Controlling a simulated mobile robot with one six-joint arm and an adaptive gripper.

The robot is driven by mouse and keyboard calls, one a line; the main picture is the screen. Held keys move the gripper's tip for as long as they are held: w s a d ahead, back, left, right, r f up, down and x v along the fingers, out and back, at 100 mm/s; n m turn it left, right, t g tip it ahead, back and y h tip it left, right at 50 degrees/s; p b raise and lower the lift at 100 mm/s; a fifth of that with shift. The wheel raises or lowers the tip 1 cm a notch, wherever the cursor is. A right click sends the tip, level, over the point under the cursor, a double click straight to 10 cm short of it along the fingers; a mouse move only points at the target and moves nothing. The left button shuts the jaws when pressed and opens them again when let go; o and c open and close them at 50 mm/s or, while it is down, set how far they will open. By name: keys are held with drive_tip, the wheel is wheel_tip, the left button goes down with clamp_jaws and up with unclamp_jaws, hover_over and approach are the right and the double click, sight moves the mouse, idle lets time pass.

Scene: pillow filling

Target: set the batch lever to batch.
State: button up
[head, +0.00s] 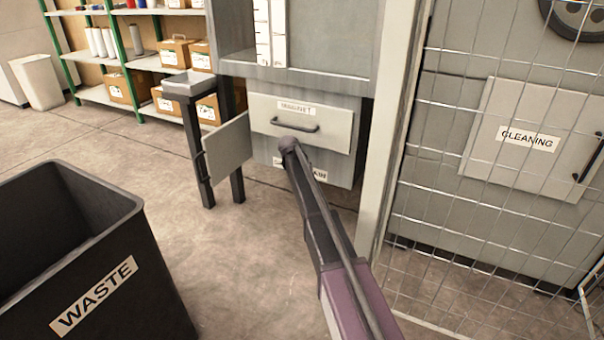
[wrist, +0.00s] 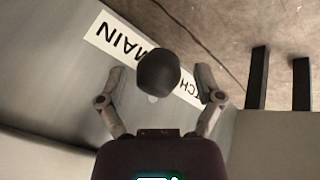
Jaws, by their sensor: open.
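In the wrist view a dark round knob (wrist: 158,73), which looks like the batch lever's end, stands between my gripper's fingers (wrist: 159,84). The fingers are open, with a gap on each side of the knob. Upside down behind it, a MAIN label (wrist: 112,42) shows at left and a partly covered label ending in TCH (wrist: 188,91) at right. The lever's stem is mostly hidden, so I cannot tell its setting. In the head view my arm reaches the grey machine's lower box (head: 340,170). The label (head: 318,176) there is partly covered, and my fingers cannot be made out.
A black waste bin (head: 150,225) stands at front left. A small stand (head: 190,85) with dark legs and an open grey panel (head: 227,150) are left of the box. Floor (head: 230,255) is clear between.

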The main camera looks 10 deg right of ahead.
clamp_jaws()
drive_tip(key=shift+d, duration=0.3)
